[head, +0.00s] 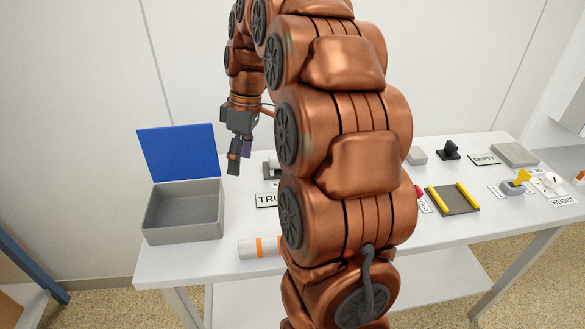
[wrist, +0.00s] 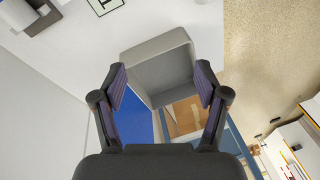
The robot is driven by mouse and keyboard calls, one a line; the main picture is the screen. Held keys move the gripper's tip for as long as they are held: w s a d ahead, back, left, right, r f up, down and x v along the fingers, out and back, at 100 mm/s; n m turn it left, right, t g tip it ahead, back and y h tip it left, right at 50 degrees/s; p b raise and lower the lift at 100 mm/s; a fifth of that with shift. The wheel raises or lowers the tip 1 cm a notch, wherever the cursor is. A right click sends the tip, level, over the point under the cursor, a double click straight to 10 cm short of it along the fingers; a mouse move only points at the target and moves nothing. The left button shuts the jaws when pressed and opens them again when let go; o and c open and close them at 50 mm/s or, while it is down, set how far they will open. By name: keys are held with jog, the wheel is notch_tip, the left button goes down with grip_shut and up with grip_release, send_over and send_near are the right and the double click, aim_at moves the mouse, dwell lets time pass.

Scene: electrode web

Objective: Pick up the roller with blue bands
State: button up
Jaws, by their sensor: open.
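No roller with blue bands can be made out in either view; my arm hides the middle of the table in the head view. A white roller with orange bands (head: 258,247) lies near the table's front edge, its right end hidden behind my arm. My gripper (head: 236,160) hangs above the back left of the table, near the grey bin. In the wrist view my gripper (wrist: 161,82) is open, with nothing between its fingers. A grey rounded thing on a dark stand (wrist: 40,22) is cut off at the upper left there.
A grey bin (head: 183,227) with a raised blue panel (head: 178,152) behind it stands at the table's left end. The bin also shows in the wrist view (wrist: 160,60). A dark pad with yellow rails (head: 455,199), labels and small fixtures occupy the right side.

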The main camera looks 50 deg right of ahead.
jog(key=w+d+f+n+b, duration=0.1)
jog(key=d+f, duration=0.1)
jog(key=d, duration=0.5)
jog(key=w+d+f+n+t+b, duration=0.1)
jog(key=d+f+b, duration=0.1)
jog(key=d, duration=0.6)
jog(key=w+d+f+n+t+b, duration=0.1)
jog(key=d+f, duration=0.2)
jog(key=d, duration=0.5)
jog(key=shift+w+n, duration=0.15)
jog(key=shift+n, duration=0.25)
jog(key=shift+d+f, duration=0.1)
jog(key=shift+f, duration=0.05)
jog(key=shift+d+x, duration=0.1)
jog(key=shift+x, duration=1.8)
jog(key=shift+d+x, duration=0.15)
jog(key=shift+x, duration=1.7)
jog(key=shift+w, duration=0.1)
jog(key=shift+c, duration=0.4)
grip_shut()
